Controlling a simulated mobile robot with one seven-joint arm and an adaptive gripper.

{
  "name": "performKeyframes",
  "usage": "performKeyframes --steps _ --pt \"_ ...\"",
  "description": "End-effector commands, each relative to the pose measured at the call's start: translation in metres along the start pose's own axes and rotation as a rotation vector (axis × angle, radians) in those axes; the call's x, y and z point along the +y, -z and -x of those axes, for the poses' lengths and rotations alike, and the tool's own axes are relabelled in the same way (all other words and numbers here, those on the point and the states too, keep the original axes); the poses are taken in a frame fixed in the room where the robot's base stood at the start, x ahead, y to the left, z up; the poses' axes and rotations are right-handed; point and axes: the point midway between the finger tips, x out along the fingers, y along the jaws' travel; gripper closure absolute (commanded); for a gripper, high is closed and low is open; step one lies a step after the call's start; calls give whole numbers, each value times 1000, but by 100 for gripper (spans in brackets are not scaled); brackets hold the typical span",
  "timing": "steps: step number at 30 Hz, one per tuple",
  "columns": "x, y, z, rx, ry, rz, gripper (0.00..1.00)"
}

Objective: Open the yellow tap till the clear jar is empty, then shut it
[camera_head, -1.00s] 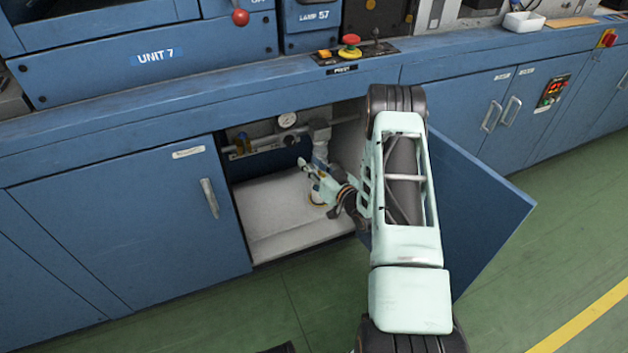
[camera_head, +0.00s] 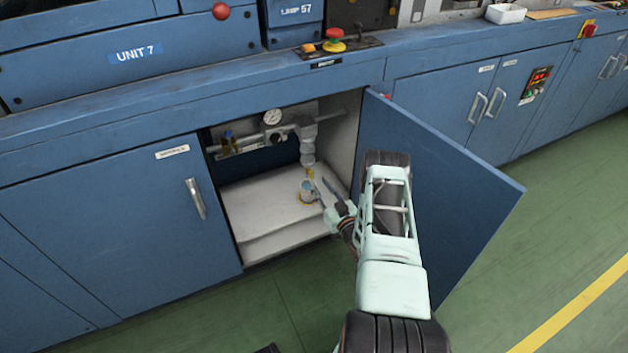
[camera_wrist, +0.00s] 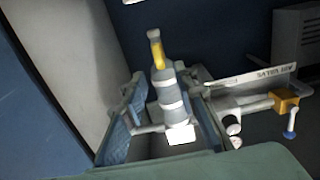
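The jar (camera_head: 308,157) hangs under the pipe inside the open cabinet, a pale cylinder with bands; I cannot make out any liquid level. The yellow tap (camera_head: 310,172) is at its lower end. In the wrist view, which looks upside down, the tap (camera_wrist: 158,52) points up from the jar (camera_wrist: 167,92). A small pale cup (camera_head: 307,191) stands on the cabinet floor under the tap. My gripper (camera_head: 324,194) is open and empty, to the right of the cup and lower than the tap. Its two fingers (camera_wrist: 168,112) are spread in the wrist view, with nothing held.
The pipe has a round gauge (camera_head: 272,117) and a yellow valve (camera_head: 228,137) at left, also in the wrist view (camera_wrist: 285,99). The open blue door (camera_head: 450,175) is close to the right of my arm. The white cabinet floor (camera_head: 265,205) is clear left of the cup.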

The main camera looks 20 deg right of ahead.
Motion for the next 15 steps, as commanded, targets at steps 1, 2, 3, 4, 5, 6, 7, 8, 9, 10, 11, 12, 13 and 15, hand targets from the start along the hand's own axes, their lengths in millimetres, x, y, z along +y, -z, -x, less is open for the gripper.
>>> performKeyframes --steps 1,2,3,4,5,6,7,8,9,10,11,12,13,15 --pt "0 -3 -10 3 2 2 73" --pt "0 -2 -15 3 2 2 73" --pt "-1 -2 -22 2 2 1 73" --pt "-1 -2 -26 2 2 1 73" --pt "-1 -2 -30 2 2 1 73" --pt "-1 -2 -35 1 2 1 73" --pt "0 -2 -38 1 1 0 73" --pt "0 -2 -40 1 1 0 73" --pt "0 -1 -43 1 0 0 73" --pt "0 -1 -45 1 0 0 73" --pt "0 -1 -46 0 0 0 73" --pt "0 0 -47 0 0 0 73" --pt "0 0 -48 -1 0 -1 73" --pt "0 0 -48 -1 0 -1 73"
